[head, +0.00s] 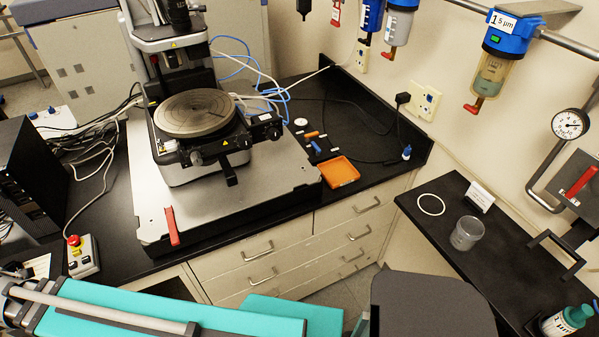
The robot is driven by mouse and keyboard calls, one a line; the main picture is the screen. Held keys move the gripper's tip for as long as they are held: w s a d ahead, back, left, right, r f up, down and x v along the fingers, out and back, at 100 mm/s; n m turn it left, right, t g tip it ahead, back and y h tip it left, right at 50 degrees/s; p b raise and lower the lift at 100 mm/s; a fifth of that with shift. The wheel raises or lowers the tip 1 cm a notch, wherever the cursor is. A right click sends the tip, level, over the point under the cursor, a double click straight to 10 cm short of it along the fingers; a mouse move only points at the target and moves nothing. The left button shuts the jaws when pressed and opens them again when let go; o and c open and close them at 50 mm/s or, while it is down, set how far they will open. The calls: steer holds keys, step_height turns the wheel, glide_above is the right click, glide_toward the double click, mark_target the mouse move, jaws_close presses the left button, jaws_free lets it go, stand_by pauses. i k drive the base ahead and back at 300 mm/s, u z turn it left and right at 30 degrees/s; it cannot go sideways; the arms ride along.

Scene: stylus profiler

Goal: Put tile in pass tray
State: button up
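An orange square tray (339,171) lies on the black bench, right of the profiler's metal base. I see no label on it, so I cannot tell whether it is the pass tray. The profiler's round dark stage (195,112) stands to its left. I cannot make out a tile on the stage or elsewhere. Small orange (312,134) and blue (316,146) pieces lie behind the tray, too small to identify. My teal arm crosses the bottom left of the head view, but my gripper is not in view.
A control box with a red button (81,255) is at left. The right bench holds a white ring (431,205), a clear beaker (466,233) and a white card (479,196). Drawers (290,248) face the open floor.

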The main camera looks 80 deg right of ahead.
mark_target(338, 173)
steer(key=z, duration=0.65)
steer(key=k, duration=1.05)
steer(key=z, duration=1.7)
